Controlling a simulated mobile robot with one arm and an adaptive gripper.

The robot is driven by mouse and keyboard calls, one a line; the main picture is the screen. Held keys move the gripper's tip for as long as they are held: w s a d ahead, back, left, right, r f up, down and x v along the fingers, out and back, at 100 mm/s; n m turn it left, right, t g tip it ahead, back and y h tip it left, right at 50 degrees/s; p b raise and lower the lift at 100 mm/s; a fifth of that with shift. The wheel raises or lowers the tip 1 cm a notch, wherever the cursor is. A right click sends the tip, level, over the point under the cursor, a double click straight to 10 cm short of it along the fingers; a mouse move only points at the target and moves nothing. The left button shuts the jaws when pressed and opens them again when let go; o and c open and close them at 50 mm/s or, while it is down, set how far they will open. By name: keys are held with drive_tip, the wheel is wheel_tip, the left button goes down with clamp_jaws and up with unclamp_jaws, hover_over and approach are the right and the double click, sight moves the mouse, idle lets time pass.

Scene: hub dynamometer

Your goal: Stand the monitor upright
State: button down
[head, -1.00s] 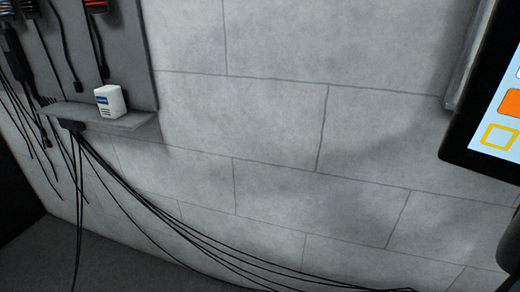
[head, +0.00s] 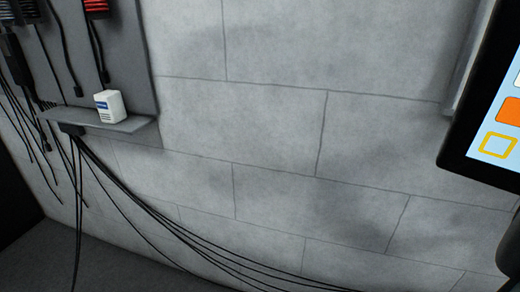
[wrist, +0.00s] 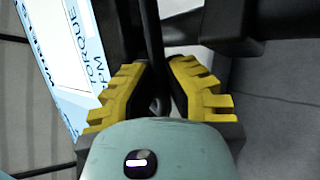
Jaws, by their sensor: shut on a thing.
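The monitor (head: 498,128) is cut off by the right edge of the head view. It has a black bezel and a pale blue screen with an orange block and a yellow square outline; its visible side edge leans. In the wrist view, a pale lit screen (wrist: 78,65) with sideways lettering, including "TORQUE", is at upper left, beside my gripper. My gripper (wrist: 158,78) has yellow ridged fingers and is shut on a thin dark bar (wrist: 153,40) between them. How that bar joins the monitor is hidden. The gripper is not visible in the head view.
A grey block wall (head: 270,120) fills the head view. At left, a shelf (head: 125,125) holds a small white box (head: 109,106). Black cables (head: 170,228) sag from the shelf along the wall. A dark arm-like part (wrist: 235,20) crosses the upper wrist view.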

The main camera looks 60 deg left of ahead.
drive_tip(key=s+d+n+g+y+p, duration=0.1)
drive_tip(key=s+d+n+y+p, duration=0.1)
drive_tip(key=s+p, duration=0.2)
drive_tip(key=s, duration=0.3)
drive_tip(key=shift+s+d+r+n+g+y, duration=0.15)
drive_tip(key=shift+s+n+g+y, duration=0.15)
drive_tip(key=shift+g, duration=0.1)
drive_tip(key=c, duration=1)
unclamp_jaws()
drive_tip(key=v, duration=1.2)
